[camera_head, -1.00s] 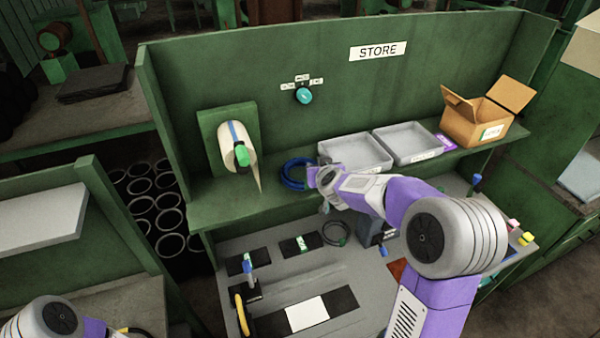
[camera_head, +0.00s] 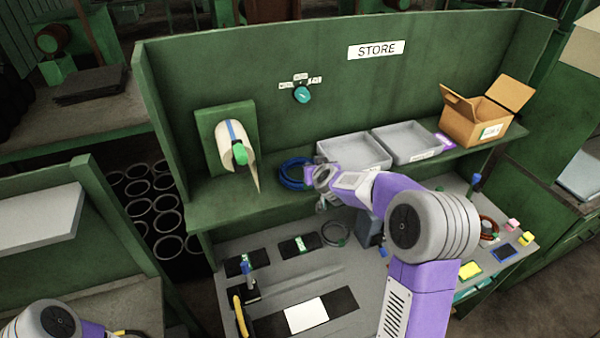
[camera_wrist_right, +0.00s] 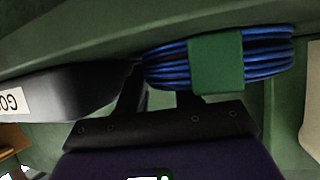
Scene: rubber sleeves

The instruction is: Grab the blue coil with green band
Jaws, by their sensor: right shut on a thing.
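The blue coil (camera_head: 290,182) sits on the green shelf, left of the grey trays. In the right wrist view the same coil (camera_wrist_right: 270,62) shows its broad green band (camera_wrist_right: 216,65) facing the camera. My right gripper (camera_wrist_right: 162,97) is shut on the coil at its near side, close to the band; the fingertips are partly hidden by the coil. In the head view my right wrist reaches in beside the coil from the right and hides part of it. Part of my left arm shows at the bottom left corner, but its gripper is out of view.
Two grey trays (camera_head: 352,166) stand right of the coil, and an open cardboard box (camera_head: 484,120) stands farther right. A roll (camera_head: 228,140) on a green holder stands left. The green back panel rises behind. The lower bench holds a dark coil (camera_head: 335,234) and black mats.

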